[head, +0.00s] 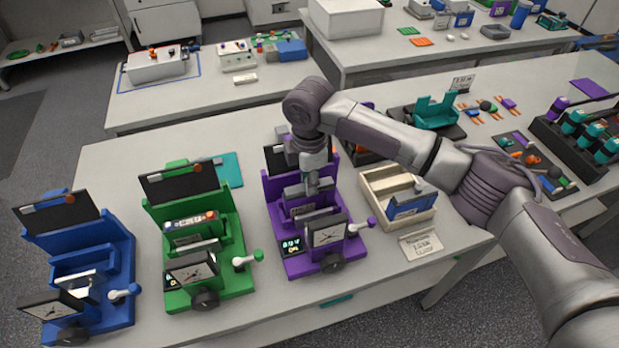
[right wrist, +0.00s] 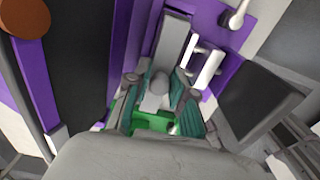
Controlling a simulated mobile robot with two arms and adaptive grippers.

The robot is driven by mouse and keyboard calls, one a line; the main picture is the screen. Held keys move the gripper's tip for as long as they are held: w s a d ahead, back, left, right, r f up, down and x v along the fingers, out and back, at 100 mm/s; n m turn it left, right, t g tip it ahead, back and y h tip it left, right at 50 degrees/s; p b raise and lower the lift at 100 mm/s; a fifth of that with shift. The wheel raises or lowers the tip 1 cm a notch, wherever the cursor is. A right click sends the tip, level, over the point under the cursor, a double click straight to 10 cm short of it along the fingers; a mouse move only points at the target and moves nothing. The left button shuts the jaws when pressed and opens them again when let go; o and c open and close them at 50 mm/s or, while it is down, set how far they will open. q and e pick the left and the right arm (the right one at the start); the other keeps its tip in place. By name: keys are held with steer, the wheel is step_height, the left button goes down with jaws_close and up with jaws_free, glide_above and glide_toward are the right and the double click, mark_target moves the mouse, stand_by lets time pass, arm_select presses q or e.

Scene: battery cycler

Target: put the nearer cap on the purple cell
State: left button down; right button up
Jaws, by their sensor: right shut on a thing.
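The purple cell (head: 330,258) stands on the near bench, right of a green one and a blue one. It has a dark panel at its back and a dial in front. My right gripper (head: 313,186) points down into the purple cell. In the right wrist view its fingers (right wrist: 160,100) are shut on a small grey piece with a rounded knob (right wrist: 158,84), which looks like a cap. Whether this piece touches the cell cannot be told. My left gripper is not in view.
A wooden tray (head: 372,186) with a blue piece (head: 410,208) and a pale piece stands right of the purple cell. The green cell (head: 232,262) and blue cell (head: 118,262) stand to the left. My right arm spans the bench's right side.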

steer(key=o, duration=1.4)
steer(key=shift+r, duration=0.1)
step_height(320, 180, up, 7)
steer(key=p, duration=0.7)
steer(key=shift+p, duration=0.3)
jaws_close()
